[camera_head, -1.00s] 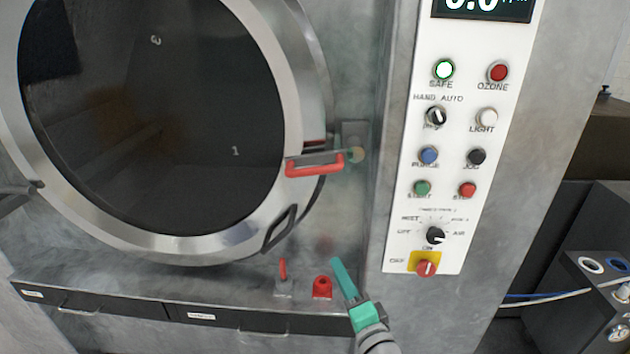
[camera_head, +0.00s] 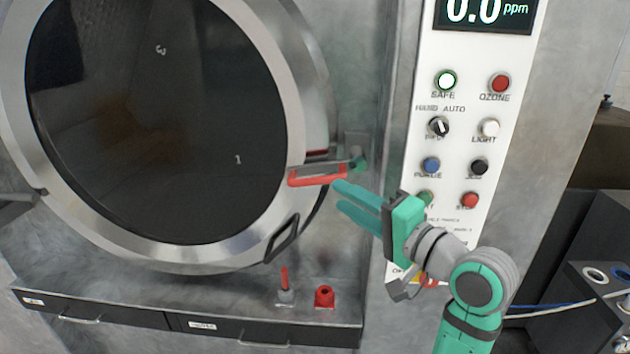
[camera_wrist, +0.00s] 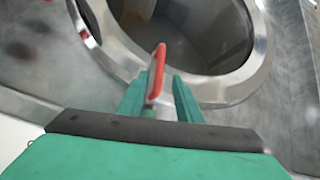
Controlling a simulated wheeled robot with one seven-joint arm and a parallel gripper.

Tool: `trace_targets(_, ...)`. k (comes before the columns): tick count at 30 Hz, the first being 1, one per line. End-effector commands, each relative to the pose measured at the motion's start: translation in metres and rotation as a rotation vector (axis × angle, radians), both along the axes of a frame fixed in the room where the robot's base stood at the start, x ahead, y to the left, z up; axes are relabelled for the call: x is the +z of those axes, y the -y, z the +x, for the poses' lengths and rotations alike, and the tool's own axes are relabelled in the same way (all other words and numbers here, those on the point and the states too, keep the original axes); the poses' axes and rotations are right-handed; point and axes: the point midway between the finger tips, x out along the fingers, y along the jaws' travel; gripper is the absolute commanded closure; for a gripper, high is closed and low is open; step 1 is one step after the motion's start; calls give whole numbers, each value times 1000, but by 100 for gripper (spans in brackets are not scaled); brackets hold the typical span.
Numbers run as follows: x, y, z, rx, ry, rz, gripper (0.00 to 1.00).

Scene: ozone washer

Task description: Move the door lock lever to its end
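The door lock lever (camera_head: 318,177) is a red bar on a grey arm at the right rim of the round washer door (camera_head: 300,118). It points left and lies roughly level. My gripper (camera_head: 342,196) is open, just below and right of the lever in the head view. In the wrist view, the red lever (camera_wrist: 156,72) stands between the two green fingers of my gripper (camera_wrist: 160,90), nearer the left one. I cannot tell whether a finger touches it. My gripper and wrist cover the lower part of the control panel (camera_head: 463,140).
A black door handle (camera_head: 282,238) sits below the lever. A small red-topped lever (camera_head: 284,280) and a red knob (camera_head: 324,296) stand on the ledge under the door. The control panel's housing projects close on the right.

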Motion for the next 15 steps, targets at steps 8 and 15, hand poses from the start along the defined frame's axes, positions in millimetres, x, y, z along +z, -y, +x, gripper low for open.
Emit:
trace_targets(8,0,-33,36,3,-1,-1,68)
trace_targets(15,1,-59,63,7,0,0,68)
